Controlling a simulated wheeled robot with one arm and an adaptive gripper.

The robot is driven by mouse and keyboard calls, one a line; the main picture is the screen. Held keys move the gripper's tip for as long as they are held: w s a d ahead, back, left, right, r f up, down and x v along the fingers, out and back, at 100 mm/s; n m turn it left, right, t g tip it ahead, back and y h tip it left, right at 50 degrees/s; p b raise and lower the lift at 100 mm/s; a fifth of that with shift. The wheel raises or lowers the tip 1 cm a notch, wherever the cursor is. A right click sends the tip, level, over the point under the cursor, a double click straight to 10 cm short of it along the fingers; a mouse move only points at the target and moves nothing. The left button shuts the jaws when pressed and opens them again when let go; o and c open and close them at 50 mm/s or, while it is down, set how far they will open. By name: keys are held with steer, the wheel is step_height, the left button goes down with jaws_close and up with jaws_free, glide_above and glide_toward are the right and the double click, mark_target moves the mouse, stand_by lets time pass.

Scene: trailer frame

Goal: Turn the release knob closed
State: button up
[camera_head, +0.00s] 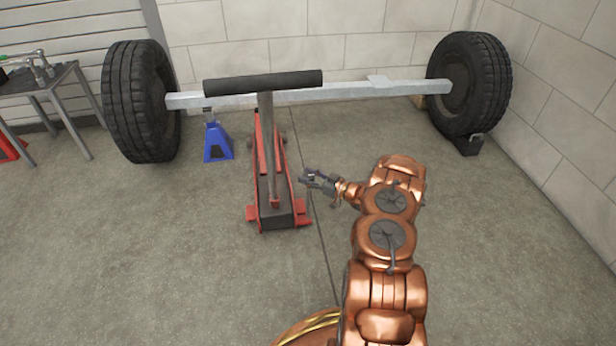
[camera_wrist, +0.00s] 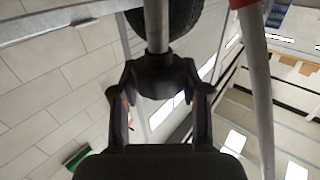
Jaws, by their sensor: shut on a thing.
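The red floor jack (camera_head: 262,150) stands on the floor with its grey handle bar raised and a black grip (camera_head: 262,82) on top. My gripper (camera_head: 304,177) is just right of the jack, low beside the handle. In the wrist view my gripper (camera_wrist: 160,68) has its two fingers closed on a dark round piece (camera_wrist: 155,82) at the end of a grey rod (camera_wrist: 156,28). That piece looks like the release knob. Its turned position cannot be told. In the head view the knob is too small or hidden to make out.
A grey axle (camera_head: 350,91) with a tyre at each end, left (camera_head: 135,100) and right (camera_head: 470,85), spans the back. A blue jack stand (camera_head: 217,141) stands left of the jack. A metal table (camera_head: 45,82) is at far left. The floor in front is clear.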

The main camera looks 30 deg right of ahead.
steer(key=shift+a+r+m+t+h+p, duration=0.1)
steer(key=shift+r+m+t+h+p, duration=0.15)
steer(key=shift+m+h+p, duration=0.35)
steer(key=shift+f+p, duration=0.1)
steer(key=shift+p, duration=0.25)
steer(key=shift+f+t+h, duration=0.15)
steer(key=shift+t+h, duration=0.1)
steer(key=shift+h, duration=0.15)
steer(key=o, duration=1.2)
steer(key=shift+c, duration=0.2)
steer(key=v, duration=1.2)
